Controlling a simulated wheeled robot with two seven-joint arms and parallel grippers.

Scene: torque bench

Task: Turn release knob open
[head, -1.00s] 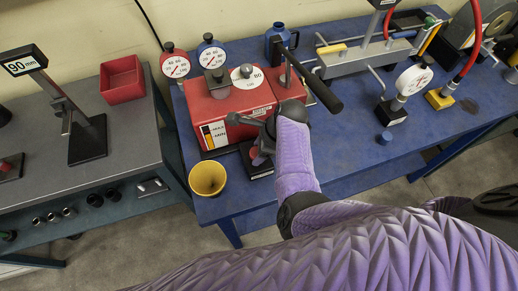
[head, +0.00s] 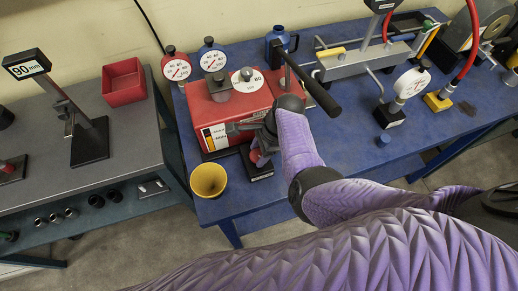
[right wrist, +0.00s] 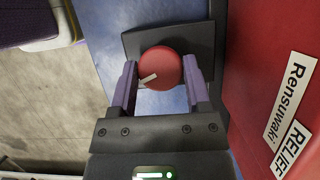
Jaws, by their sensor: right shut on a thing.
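The release knob is round and red with a pale pointer mark. In the right wrist view the knob (right wrist: 161,68) sits between the two fingers of my right gripper (right wrist: 160,88), which is shut on it. The mark points toward the lower left there. Behind the knob is a dark block (right wrist: 205,45). In the head view my right gripper (head: 262,148) is low at the front of the red pump box (head: 200,106), over the dark block (head: 258,172), and mostly hides the knob. My left gripper is not in view.
A yellow cup (head: 208,180) stands left of the block near the blue bench's front edge. A black-gripped lever (head: 322,98) slants above my right wrist. Two round gauges (head: 176,69) stand behind the box. A dial gauge (head: 411,83) stands right. Bare blue bench lies between.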

